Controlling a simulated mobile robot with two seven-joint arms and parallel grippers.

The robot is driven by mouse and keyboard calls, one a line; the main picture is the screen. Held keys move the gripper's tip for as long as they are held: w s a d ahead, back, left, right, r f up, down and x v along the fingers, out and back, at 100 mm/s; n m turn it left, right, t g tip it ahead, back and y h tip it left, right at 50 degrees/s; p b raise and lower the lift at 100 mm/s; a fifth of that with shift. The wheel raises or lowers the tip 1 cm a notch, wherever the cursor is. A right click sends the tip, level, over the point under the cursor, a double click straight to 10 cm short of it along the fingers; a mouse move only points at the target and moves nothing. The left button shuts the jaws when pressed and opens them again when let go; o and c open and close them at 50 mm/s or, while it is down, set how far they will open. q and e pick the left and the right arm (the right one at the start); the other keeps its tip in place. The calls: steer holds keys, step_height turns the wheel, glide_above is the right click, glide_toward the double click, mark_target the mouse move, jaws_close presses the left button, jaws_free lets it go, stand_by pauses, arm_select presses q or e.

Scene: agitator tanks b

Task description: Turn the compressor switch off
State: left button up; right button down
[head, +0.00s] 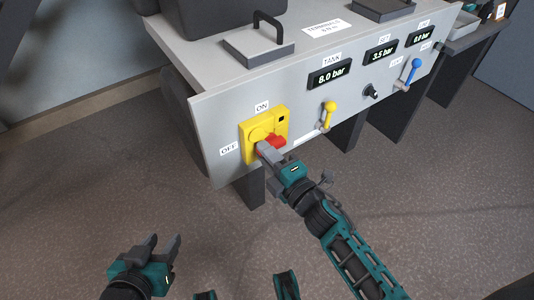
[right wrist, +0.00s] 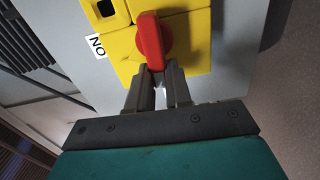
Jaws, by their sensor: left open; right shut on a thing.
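The compressor switch is a yellow box (head: 250,131) on the grey panel's lower left, with an ON label (head: 262,106) above it and an OFF label (head: 229,149) to its left. Its red handle (head: 273,142) is partly hidden by my right gripper (head: 264,150) in the head view. In the right wrist view the red handle (right wrist: 152,42) stands upright in the picture, and my right gripper (right wrist: 157,78) is shut on its lower end. The ON label shows at left there; the OFF label is out of sight. My left gripper (head: 165,242) is open and empty, low over the floor.
To the right on the panel are a yellow lever (head: 328,113), a black knob (head: 371,91) and a blue lever (head: 413,70). The floor (head: 110,190) around my left gripper is clear.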

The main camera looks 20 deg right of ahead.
steer(key=shift+w+d+f+n+h, duration=0.1)
steer(key=shift+d+f+n+h, duration=0.2)
steer(key=shift+d, duration=0.2)
steer(key=c, duration=1.1)
jaws_free()
steer(key=shift+r, duration=0.1)
steer(key=shift+o, duration=0.3)
steer(key=shift+a+r, duration=0.1)
steer(key=p+v, duration=0.1)
steer(key=v, duration=1.2)
